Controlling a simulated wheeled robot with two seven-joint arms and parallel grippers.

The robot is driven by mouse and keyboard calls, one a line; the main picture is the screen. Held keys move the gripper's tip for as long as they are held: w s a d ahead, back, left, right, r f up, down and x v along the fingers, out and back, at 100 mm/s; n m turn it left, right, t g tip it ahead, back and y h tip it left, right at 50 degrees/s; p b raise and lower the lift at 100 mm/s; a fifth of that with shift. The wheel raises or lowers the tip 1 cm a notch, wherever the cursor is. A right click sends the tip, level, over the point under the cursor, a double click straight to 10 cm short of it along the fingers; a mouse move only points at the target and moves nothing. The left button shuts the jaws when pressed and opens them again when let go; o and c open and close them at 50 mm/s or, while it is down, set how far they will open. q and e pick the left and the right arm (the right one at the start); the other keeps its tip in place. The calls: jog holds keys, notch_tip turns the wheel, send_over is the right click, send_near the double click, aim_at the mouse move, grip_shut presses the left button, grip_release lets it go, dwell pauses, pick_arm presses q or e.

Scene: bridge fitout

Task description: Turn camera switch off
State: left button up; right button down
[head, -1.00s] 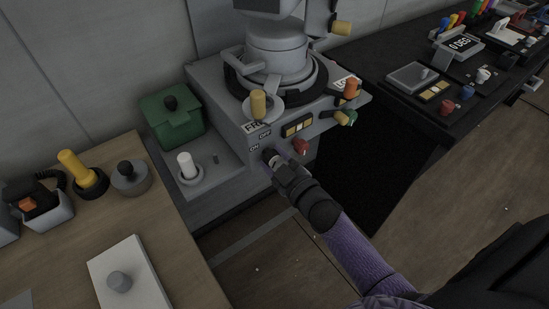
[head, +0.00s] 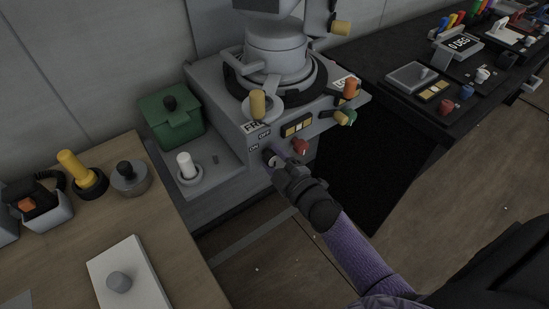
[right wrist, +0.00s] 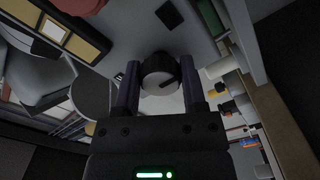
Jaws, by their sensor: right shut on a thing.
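The camera switch (head: 269,157) is a small round knob on the front panel of a grey console, just below the ON and OFF labels (head: 258,140). In the right wrist view the knob (right wrist: 158,76) shows a pale face with a dark pointer line. My right gripper (head: 275,162) reaches it from the front right. Its two dark fingers (right wrist: 160,88) stand on either side of the knob and are shut on it. The gripper partly hides the knob in the head view. My left gripper is not in view.
A red knob (head: 300,147), yellow buttons (head: 298,127) and a yellow lever (head: 258,104) are close to the gripper on the console. A green box (head: 172,122) and a white knob (head: 187,167) stand to the left. The floor (head: 275,245) below is clear.

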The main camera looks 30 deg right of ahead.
jog(key=shift+c, duration=1.9)
grip_release()
jog(key=shift+o, duration=1.2)
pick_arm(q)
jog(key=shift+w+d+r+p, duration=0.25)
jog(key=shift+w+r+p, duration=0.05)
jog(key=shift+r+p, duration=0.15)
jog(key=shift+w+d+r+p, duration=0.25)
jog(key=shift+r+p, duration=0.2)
pick_arm(e)
jog(key=s+d, duration=0.1)
jog(key=s, duration=0.9)
jog(key=shift+d, duration=0.2)
